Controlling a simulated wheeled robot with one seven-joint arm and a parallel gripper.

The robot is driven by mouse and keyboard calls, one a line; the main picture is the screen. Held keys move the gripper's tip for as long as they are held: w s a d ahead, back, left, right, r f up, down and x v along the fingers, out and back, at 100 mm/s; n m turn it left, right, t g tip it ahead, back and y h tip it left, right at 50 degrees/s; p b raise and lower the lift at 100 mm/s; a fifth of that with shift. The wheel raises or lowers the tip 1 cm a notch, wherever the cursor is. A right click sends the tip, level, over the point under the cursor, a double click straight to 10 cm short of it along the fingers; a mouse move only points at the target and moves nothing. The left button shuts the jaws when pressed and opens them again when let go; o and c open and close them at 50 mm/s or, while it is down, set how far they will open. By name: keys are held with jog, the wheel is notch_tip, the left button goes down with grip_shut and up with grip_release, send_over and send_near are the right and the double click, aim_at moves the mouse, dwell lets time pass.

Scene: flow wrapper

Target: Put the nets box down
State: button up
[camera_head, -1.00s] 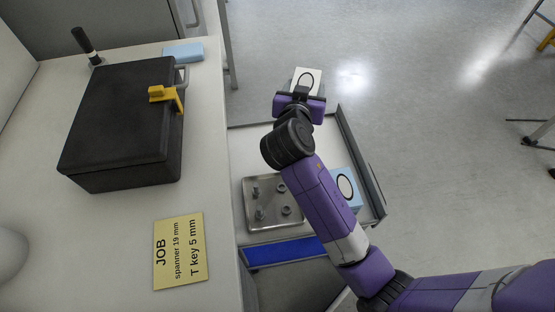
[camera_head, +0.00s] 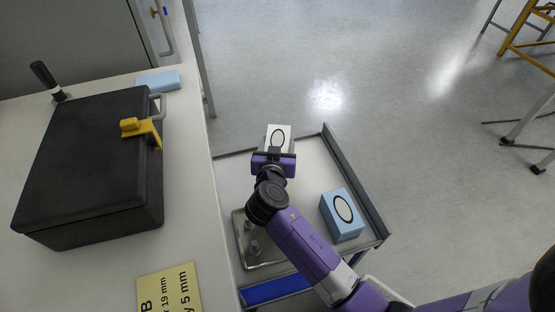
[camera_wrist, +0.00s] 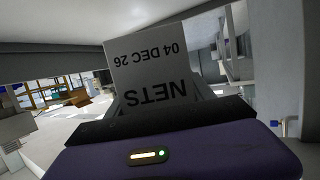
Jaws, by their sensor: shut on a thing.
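In the wrist view the nets box (camera_wrist: 160,72) shows the upside-down words "NETS" and "04 DEC 26". My gripper (camera_head: 274,155) is shut on it. The jaws also show in the wrist view (camera_wrist: 150,120), at the near end of the box. In the head view the box is over the far part of the grey cart top (camera_head: 312,172). I cannot tell whether it touches the cart.
A blue box (camera_head: 342,214) with a white oval stands on the cart's right side. A metal tray (camera_head: 240,240) with fittings is at the left, partly behind my arm. The cart has a raised right rim (camera_head: 355,185). A bench with a black case (camera_head: 90,165) stands left.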

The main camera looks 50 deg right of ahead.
jog(key=shift+f+b, duration=0.7)
jog(key=shift+f, duration=1.95)
jog(key=shift+f, duration=0.2)
jog(key=o, duration=1.4)
jog(key=shift+r, duration=0.1)
jog(key=shift+r, duration=0.15)
jog(key=p+v, duration=0.1)
jog(key=v, duration=0.6)
jog(key=shift+s+a, duration=0.2)
jog(key=shift+r, duration=0.15)
